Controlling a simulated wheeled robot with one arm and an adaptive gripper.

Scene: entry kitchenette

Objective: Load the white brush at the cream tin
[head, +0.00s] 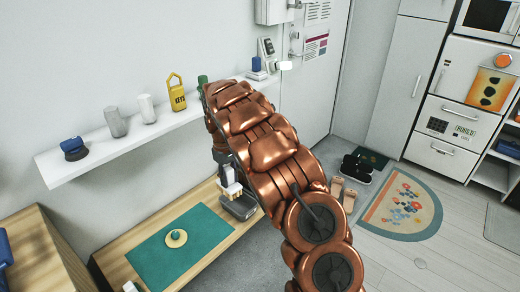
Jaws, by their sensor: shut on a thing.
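The cream tin (176,238) looks like a small round pale-yellow tin with a darker centre, and it lies on a teal mat (205,225) on the wooden bench. My gripper (229,181) is mostly hidden behind my copper arm, above the right end of the mat. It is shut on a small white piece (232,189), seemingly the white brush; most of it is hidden. A grey shape (240,208) shows just below; I cannot tell whether it is part of the brush or a separate thing. The held piece is right of the tin and apart from it.
A white wall shelf (95,148) above the bench holds a blue item (74,149), grey and white canisters and a yellow tag (177,93). A small white thing (130,287) shows at the bottom edge. Shoes and a patterned mat (402,207) lie on the floor at right.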

